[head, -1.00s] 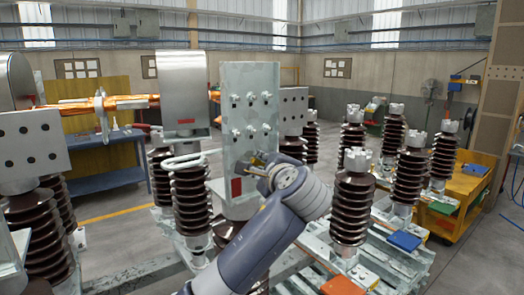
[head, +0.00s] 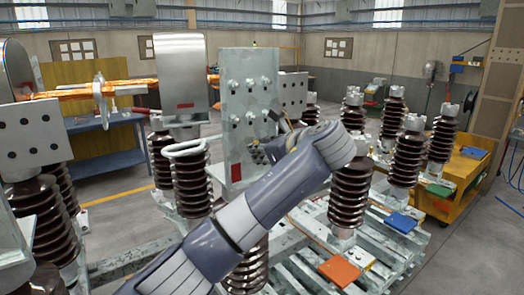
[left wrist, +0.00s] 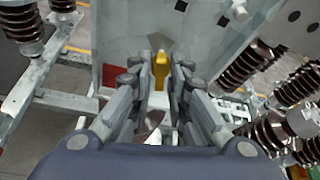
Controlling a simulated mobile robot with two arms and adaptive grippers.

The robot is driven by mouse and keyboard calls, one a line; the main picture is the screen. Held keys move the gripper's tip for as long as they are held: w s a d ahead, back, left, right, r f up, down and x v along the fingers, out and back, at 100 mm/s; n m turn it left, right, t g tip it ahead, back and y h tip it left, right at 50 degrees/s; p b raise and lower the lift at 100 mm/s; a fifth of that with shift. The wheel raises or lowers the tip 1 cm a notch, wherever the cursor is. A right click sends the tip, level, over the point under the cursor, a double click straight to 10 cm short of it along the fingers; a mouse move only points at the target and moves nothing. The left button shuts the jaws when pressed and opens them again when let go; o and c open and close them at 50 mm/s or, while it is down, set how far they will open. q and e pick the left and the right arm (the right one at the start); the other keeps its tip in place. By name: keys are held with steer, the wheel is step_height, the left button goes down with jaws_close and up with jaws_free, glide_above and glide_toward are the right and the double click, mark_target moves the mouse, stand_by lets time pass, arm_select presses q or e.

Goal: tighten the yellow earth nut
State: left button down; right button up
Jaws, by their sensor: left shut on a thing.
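An upright grey metal plate (head: 247,150) with several bolts (head: 250,88) and a red mark stands mid-picture in the head view. My left gripper (head: 264,150) is at its lower right, partly hidden by my wrist. In the left wrist view the left gripper (left wrist: 161,80) is shut on the yellow earth nut (left wrist: 160,65), which sits between the fingertips in front of the grey plate (left wrist: 115,35). The nut cannot be made out clearly in the head view. My right gripper is not in view.
Brown ribbed insulators (head: 352,190) stand close to the right of my arm, and others (head: 190,180) to the left. A pallet with an orange block (head: 340,271) and a blue block (head: 400,222) lies at lower right. A yellow cart (head: 455,180) stands beyond.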

arm_select(q)
steer(key=shift+f+m+y, duration=0.1)
steer(key=shift+m+y, duration=0.2)
steer(key=shift+m, duration=0.2)
steer(key=c, duration=1.7)
jaws_free()
steer(key=shift+o, duration=0.2)
steer(key=v, duration=0.7)
steer(key=shift+d+r, duration=0.2)
steer(key=shift+r, duration=0.05)
steer(key=shift+g, duration=0.3)
